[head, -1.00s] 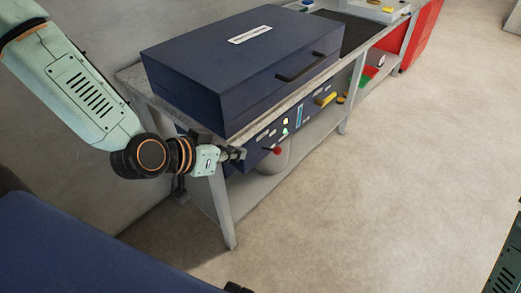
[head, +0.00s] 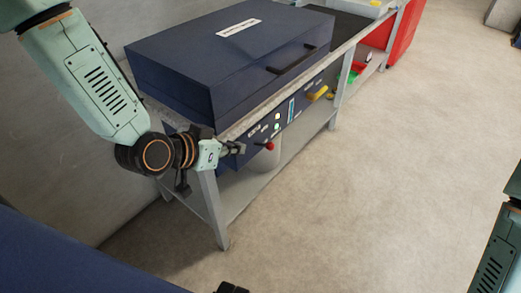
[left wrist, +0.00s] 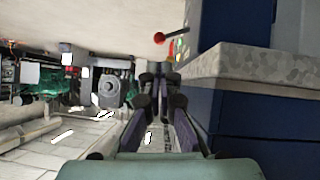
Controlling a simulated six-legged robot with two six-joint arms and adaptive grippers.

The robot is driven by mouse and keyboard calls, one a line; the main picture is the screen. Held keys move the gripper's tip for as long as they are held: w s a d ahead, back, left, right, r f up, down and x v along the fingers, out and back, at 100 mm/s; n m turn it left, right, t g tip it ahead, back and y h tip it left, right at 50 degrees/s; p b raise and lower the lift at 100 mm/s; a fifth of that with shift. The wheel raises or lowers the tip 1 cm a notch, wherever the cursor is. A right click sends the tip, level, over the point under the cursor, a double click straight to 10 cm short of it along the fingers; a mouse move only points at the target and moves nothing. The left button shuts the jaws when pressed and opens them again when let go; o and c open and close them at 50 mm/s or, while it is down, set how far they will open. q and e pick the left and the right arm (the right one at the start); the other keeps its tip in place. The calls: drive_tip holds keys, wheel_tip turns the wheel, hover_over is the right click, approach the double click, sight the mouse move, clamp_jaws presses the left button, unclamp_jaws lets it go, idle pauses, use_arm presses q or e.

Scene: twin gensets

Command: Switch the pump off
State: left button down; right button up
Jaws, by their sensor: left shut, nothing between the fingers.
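A dark blue control panel (head: 290,122) sits under the bench top, with lit indicators and a lever with a red ball knob (head: 269,146) near its left end. The red knob also shows in the left wrist view (left wrist: 159,38), at the top, beyond the fingers and apart from them. My left gripper (head: 240,148) is shut and empty, just left of the red knob in the head view. In the left wrist view its fingers (left wrist: 155,85) point forward beside the bench corner. Which control belongs to the pump cannot be told. My right gripper is out of view.
A large dark blue case (head: 225,60) with a handle lies on the grey bench (head: 330,62). A bench leg (head: 213,210) stands below my left gripper. A yellow handle (head: 318,93) is farther along the panel. The floor (head: 370,200) to the right is clear.

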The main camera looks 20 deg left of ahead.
sight(268, 147)
use_arm(q)
drive_tip(key=b+x, duration=0.3)
drive_tip(key=x, duration=0.6)
drive_tip(key=shift+d, duration=0.15)
drive_tip(key=shift+w+f+b, duration=0.35)
drive_tip(key=shift+w+f, duration=0.05)
drive_tip(key=shift+w, duration=0.1)
drive_tip(key=shift+d, duration=0.1)
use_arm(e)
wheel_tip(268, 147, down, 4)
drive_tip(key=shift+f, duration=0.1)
use_arm(q)
drive_tip(key=shift+d, duration=0.1)
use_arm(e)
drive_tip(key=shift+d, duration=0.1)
use_arm(q)
drive_tip(key=shift+d, duration=0.1)
drive_tip(key=shift+f, duration=0.1)
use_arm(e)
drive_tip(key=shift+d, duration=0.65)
